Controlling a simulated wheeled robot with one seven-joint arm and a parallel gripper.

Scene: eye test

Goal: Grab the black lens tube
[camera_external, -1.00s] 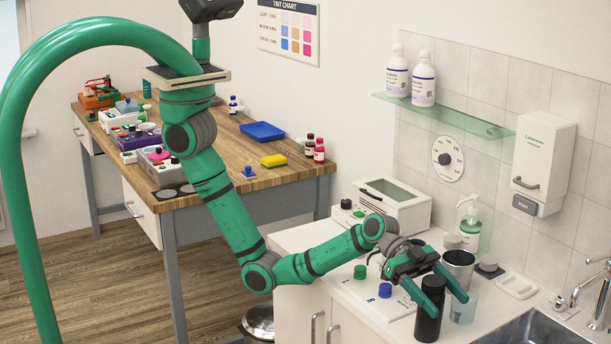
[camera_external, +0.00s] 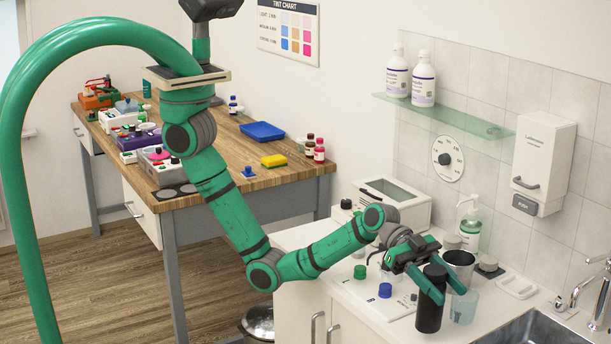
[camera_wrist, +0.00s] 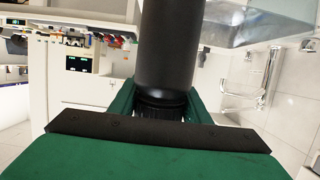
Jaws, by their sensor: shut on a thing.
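The black lens tube (camera_external: 429,318) is a dark upright cylinder over the white counter by the sink, at the lower right of the external view. In the external view the tube's far side is hidden by the finger.
A sink (camera_external: 535,330) with a tap (camera_external: 598,300) lies further right. A glass shelf (camera_external: 445,117) hangs above.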

